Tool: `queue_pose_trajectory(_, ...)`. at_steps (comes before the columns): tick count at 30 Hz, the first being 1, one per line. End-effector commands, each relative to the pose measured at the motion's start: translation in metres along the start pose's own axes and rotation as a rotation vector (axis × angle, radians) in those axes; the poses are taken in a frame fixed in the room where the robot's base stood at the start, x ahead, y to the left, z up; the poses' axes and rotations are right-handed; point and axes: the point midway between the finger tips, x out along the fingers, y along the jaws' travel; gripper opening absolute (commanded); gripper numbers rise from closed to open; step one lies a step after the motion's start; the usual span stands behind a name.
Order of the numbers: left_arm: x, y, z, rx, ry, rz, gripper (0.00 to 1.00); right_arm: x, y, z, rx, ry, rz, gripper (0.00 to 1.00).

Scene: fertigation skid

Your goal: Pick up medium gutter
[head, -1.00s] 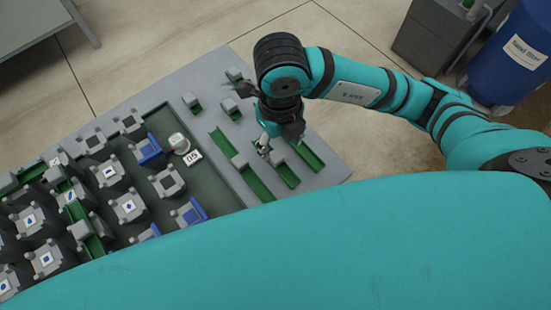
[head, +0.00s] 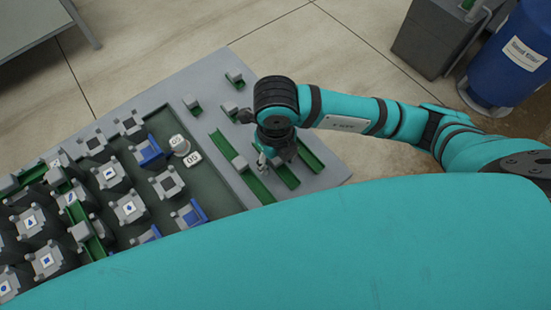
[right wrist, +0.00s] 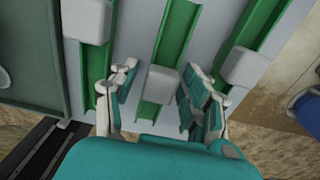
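Three green gutters with grey blocks lie side by side at the right of the grey table: a long left one (head: 224,147), a middle one (head: 287,175) partly hidden by my gripper, and a right one (head: 311,155). The middle gutter, which looks like the medium one, also shows in the right wrist view (right wrist: 175,40) with its grey block (right wrist: 161,84). My right gripper (head: 272,158) is low over it. In the right wrist view the gripper (right wrist: 160,98) is open, its fingers on either side of that gutter, apparently not touching it. My left gripper is not in view.
Small green pieces with grey blocks (head: 192,103) lie at the table's far edge. To the left, a dark tray (head: 215,190) holds several grey fittings with blue marks. A blue barrel (head: 518,60) and a grey box (head: 430,35) stand on the floor at the upper right.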

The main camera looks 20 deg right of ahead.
Motion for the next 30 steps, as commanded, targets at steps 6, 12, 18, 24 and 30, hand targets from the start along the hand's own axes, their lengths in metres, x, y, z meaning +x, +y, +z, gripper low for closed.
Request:
queue_pose_trajectory(6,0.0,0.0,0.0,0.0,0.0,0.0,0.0,0.0,0.0,0.0,0.0,0.0,0.0,0.17)
queue_pose_trajectory(12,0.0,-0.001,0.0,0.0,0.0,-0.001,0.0,-0.001,0.0,0.0,0.0,0.0,0.0,0.0)
queue_pose_trajectory(18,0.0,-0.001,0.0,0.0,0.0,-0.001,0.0,-0.001,0.0,0.0,0.0,-0.001,0.0,0.0)
queue_pose_trajectory(24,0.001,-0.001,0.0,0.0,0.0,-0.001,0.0,-0.01,0.001,0.001,-0.001,-0.002,0.002,0.0)
queue_pose_trajectory(30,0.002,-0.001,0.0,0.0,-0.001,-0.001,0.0,-0.036,0.0,0.001,-0.002,-0.005,0.001,0.0)
